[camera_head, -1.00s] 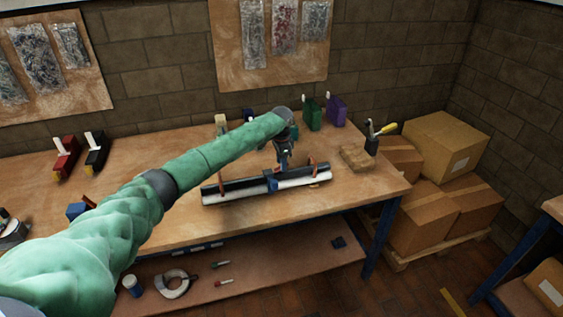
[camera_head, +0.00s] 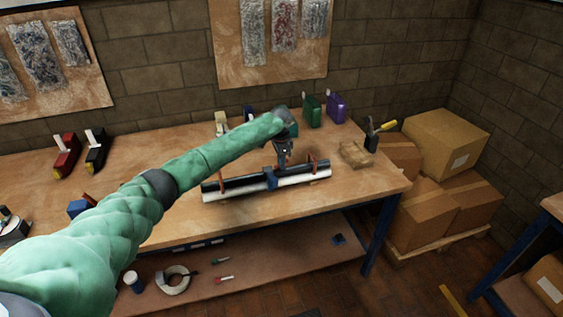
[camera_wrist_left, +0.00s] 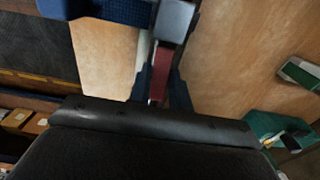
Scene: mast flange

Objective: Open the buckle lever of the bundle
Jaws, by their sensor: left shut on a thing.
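The bundle (camera_head: 222,188) lies on the workbench. It has a black bar and a white bar side by side, with a blue block (camera_head: 270,179) around its middle and orange-red uprights near its right part. My left gripper (camera_head: 284,159) is above the bundle, just right of the blue block, pointing down. In the left wrist view, a red lever (camera_wrist_left: 160,74) with a grey end piece sits between the dark fingers (camera_wrist_left: 160,88), which are shut on it. Blue parts (camera_wrist_left: 112,10) show at the top left there. The lever's base is hidden. My right gripper is out of view.
The workbench (camera_head: 225,225) is clear in front of the bundle. Green (camera_head: 312,112) and purple (camera_head: 337,107) containers stand behind it. A brown packet (camera_head: 355,154) and a dark tool cup (camera_head: 371,141) stand to its right. Cardboard boxes (camera_head: 445,142) are beyond the bench's right edge.

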